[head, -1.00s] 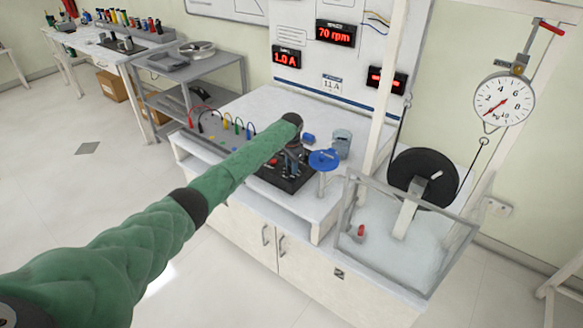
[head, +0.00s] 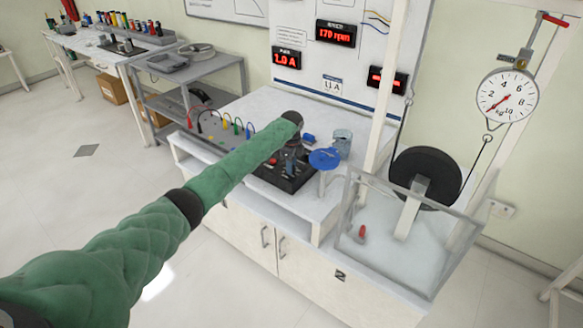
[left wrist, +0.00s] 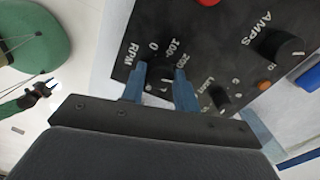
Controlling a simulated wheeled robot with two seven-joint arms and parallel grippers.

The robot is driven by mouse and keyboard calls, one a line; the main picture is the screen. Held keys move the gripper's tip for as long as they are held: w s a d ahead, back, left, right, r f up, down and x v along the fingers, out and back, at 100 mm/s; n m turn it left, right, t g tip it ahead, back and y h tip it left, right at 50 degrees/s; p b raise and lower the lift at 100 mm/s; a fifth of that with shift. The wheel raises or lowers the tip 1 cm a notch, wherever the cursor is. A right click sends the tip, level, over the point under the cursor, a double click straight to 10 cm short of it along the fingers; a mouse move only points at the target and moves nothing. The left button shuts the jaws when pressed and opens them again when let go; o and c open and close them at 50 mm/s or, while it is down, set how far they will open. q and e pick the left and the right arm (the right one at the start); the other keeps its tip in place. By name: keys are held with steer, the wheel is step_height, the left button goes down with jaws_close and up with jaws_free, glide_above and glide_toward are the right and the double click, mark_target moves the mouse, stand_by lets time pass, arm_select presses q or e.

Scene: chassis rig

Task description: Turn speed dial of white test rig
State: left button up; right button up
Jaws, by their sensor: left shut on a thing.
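The white test rig (head: 270,103) stands mid-view in the head view with a black control box (head: 272,177) on its top. The speed dial (left wrist: 160,82), marked RPM with 0, 100 and 200 around it, is on this box in the left wrist view. My left gripper (left wrist: 160,70) is shut on the dial, one blue-grey finger on each side, hiding part of it. In the head view my left gripper (head: 291,158) is mostly hidden behind its wrist. The speed display (head: 335,33) reads 170 rpm. My right gripper (left wrist: 44,88) shows small in the left wrist view, jaws unclear.
An AMPS knob (left wrist: 276,43) and a red button sit close to the dial. A blue handwheel (head: 324,158) stands right of the box. A clear guard (head: 395,235) is before the black wheel (head: 425,178). Coloured cables (head: 220,122) lie to the left.

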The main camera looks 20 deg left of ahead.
arm_select(q)
steer(key=m+b, duration=0.1)
steer(key=m, duration=0.2)
steer(key=shift+w+a+r, duration=0.1)
steer(key=shift+a, duration=0.05)
steer(key=m+b, duration=0.1)
steer(key=m, duration=0.2)
steer(key=m+b, duration=0.1)
steer(key=m, duration=0.4)
steer(key=shift+r+m+b, duration=0.15)
steer(key=shift+m+b, duration=0.15)
steer(key=shift+b, duration=0.1)
arm_select(e)
step_height(320, 180, up, 10)
steer(key=w+a, duration=0.2)
steer(key=shift+w+a+g, duration=0.2)
steer(key=shift+w+g, duration=0.1)
arm_select(q)
steer(key=o, duration=1)
steer(key=shift+c, duration=0.2)
